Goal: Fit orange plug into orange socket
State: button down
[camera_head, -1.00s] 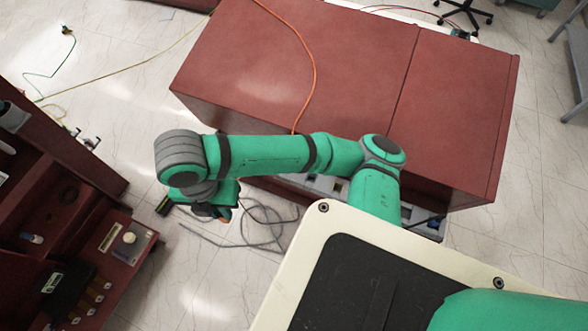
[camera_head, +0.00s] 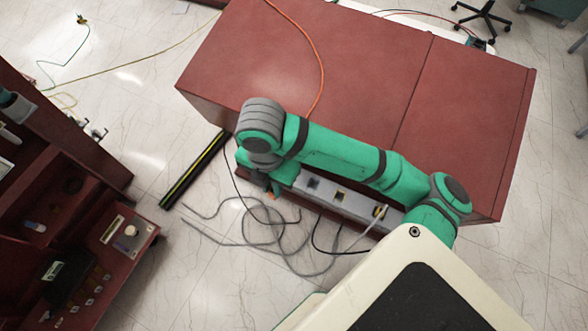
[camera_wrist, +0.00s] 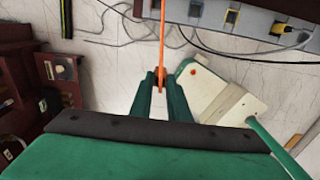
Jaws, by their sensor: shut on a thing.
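My gripper (camera_wrist: 160,88) is shut on the orange plug (camera_wrist: 158,74), seen between the fingertips in the wrist view. An orange cord (camera_wrist: 162,30) runs from the plug to the top edge of that view. In the head view my gripper (camera_head: 268,188) is partly hidden under the wrist, close to the left end of a grey socket strip (camera_head: 360,207). The strip also shows at the top right of the wrist view (camera_wrist: 255,22), apart from the plug. A dark blue socket (camera_head: 313,183) and a yellow socket (camera_head: 340,196) show. I cannot make out an orange socket.
The strip runs along the front of a large dark red cabinet (camera_head: 300,60). Grey and black cables (camera_head: 255,230) lie loose on the floor below it. A black and yellow bar (camera_head: 195,170) lies left of the gripper. A dark red console (camera_head: 60,190) stands at left.

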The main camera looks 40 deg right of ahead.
jog(key=shift+w+d+f, duration=1.2)
jog(key=shift+d+f, duration=0.6)
jog(key=shift+f, duration=0.3)
jog(key=shift+w+d+f, duration=1.15)
jog(key=shift+d+f, duration=0.65)
jog(key=shift+f, duration=0.25)
jog(key=shift+w+d+f, duration=1.2)
jog(key=shift+d+f, duration=0.6)
jog(key=shift+f, duration=0.3)
jog(key=c, duration=1.7)
grip_release()
jog(key=shift+f, duration=0.15)
notch_tip(320, 180, up, 12)
jog(key=shift+r, duration=0.2)
jog(key=shift+a, duration=0.1)
